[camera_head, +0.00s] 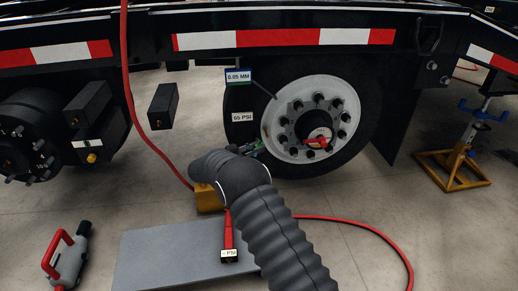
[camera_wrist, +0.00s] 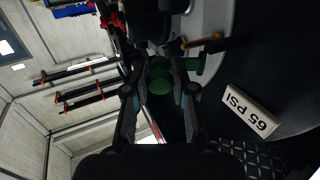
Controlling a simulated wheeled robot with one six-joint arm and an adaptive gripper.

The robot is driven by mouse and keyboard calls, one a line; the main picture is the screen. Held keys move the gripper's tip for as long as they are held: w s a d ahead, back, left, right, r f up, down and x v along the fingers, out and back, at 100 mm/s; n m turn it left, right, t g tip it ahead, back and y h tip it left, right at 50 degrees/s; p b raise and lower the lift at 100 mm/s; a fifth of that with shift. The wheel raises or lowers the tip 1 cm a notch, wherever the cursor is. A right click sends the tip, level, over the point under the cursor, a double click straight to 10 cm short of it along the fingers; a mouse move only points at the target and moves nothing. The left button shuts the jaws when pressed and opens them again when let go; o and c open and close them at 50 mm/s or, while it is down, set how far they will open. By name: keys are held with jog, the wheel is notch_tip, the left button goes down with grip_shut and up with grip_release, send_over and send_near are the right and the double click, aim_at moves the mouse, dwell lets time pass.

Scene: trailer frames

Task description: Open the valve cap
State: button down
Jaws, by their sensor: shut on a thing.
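The wheel (camera_head: 318,118) has a pale rim, a dark tyre and a ring of lug nuts around its hub. My gripper (camera_head: 254,148) is at the left side of the rim, partly hidden behind my grey arm. In the wrist view, my gripper (camera_wrist: 160,84) is shut on a green rounded piece, which looks like the valve cap (camera_wrist: 160,72). Whether the cap is still joined to the stem is too dark to tell.
A "65 PSI" label (camera_wrist: 249,110) is on the tyre side. A red hose (camera_head: 128,75) hangs on the left. A grey board (camera_head: 150,262) lies on the floor below. A yellow jack stand (camera_head: 455,165) stands at right and a red-handled tool (camera_head: 68,257) at lower left.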

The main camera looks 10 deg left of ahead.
jog(key=shift+a+r+m+g+h, duration=0.1)
jog(key=shift+a+m+g+h, duration=0.15)
jog(key=shift+m+g+h, duration=0.4)
jog(key=shift+w, duration=0.1)
jog(key=c, duration=0.9)
grip_release()
jog(key=shift+d, duration=0.1)
jog(key=shift+c, duration=0.2)
jog(key=v, duration=1.2)
